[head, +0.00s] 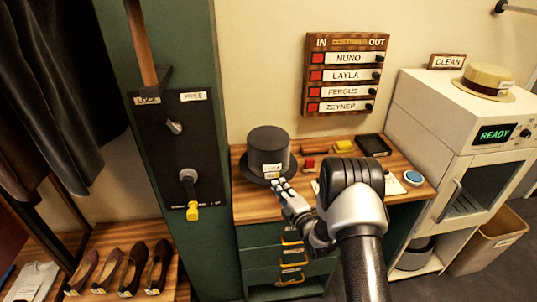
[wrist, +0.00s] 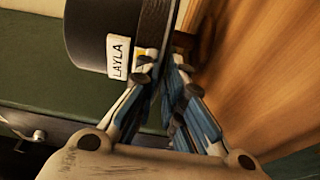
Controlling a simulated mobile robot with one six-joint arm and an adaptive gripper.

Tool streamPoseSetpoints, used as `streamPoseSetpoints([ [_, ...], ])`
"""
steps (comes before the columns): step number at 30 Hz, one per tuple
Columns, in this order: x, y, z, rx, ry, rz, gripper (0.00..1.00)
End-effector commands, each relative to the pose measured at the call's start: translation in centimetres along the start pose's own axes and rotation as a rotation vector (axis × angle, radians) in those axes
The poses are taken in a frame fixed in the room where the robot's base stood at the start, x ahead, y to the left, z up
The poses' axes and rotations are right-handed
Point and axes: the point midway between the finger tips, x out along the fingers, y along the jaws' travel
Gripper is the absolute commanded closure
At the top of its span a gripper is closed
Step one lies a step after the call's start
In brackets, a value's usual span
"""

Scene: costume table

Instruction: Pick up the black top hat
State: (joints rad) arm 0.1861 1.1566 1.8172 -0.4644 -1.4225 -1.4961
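The black top hat (head: 267,152) stands upright at the left end of the wooden desk, with a white label on its front. In the wrist view the hat (wrist: 88,38) shows its crown at top left, and the label reads LAYLA. My gripper (head: 280,184) is at the near side of the hat's brim. In the wrist view the two fingers of my gripper (wrist: 162,68) lie on either side of the brim and appear closed on it. The fingers hide part of the brim. I cannot tell whether the hat is clear of the desk.
A black tray (head: 373,145), a yellow-topped block (head: 344,146) and a red block (head: 309,163) lie on the desk (head: 245,207). A green panel (head: 226,130) rises close left of the hat. A white cabinet (head: 420,130) with a straw hat (head: 488,78) stands right.

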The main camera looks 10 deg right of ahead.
Motion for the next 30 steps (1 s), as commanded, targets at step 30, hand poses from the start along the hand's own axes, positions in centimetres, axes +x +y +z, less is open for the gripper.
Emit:
streamPoseSetpoints([
  [30,2.2,-0.1,0.0,0.000,0.000,-0.001,1.00],
])
